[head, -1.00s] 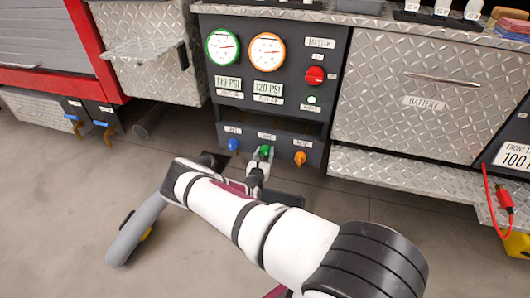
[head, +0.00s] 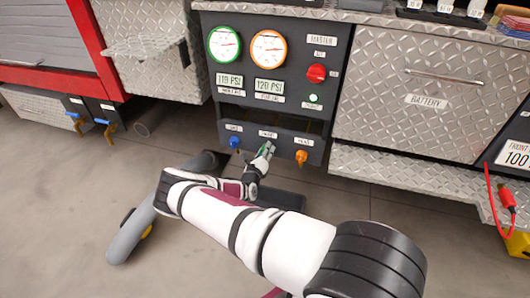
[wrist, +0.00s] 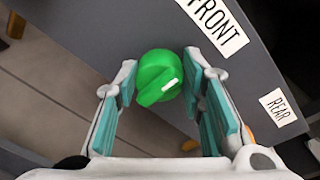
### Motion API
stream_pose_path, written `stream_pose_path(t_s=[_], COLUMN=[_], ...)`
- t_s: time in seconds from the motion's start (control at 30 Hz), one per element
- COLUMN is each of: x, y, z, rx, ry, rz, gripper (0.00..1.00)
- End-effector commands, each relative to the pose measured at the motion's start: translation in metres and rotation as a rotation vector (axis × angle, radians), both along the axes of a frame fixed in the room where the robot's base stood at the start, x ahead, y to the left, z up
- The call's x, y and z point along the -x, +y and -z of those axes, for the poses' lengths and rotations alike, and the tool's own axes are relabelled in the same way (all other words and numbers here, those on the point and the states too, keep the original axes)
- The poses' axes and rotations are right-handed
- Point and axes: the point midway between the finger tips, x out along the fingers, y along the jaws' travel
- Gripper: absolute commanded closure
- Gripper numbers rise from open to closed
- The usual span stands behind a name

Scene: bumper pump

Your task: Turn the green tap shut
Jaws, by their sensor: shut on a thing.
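The green tap (wrist: 158,78) is a round knob with a raised grip and a white mark, on the dark panel beside the FRONT label (wrist: 213,22). The white mark points right and slightly up in the wrist view. My gripper (wrist: 162,72) has its teal-padded fingers on either side of the knob and is shut on it. In the head view my gripper (head: 266,151) is at the panel's lower strip and mostly hides the tap.
A blue tap (head: 234,142) is to the left and an orange tap (head: 301,157) to the right, both close to my gripper. A red master knob (head: 316,73) and two gauges are above. A grey hose (head: 135,232) lies on the floor at left.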

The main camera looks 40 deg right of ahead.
Motion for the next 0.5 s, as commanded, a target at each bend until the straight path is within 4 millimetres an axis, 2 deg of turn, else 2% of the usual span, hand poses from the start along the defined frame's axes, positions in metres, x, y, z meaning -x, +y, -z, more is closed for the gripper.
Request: stream_pose_path(t_s=[0.5], x=[0.0008], y=[0.0002], z=[0.0017], rx=[0.029], ry=[0.043], rz=[0.000], gripper=[0.92])
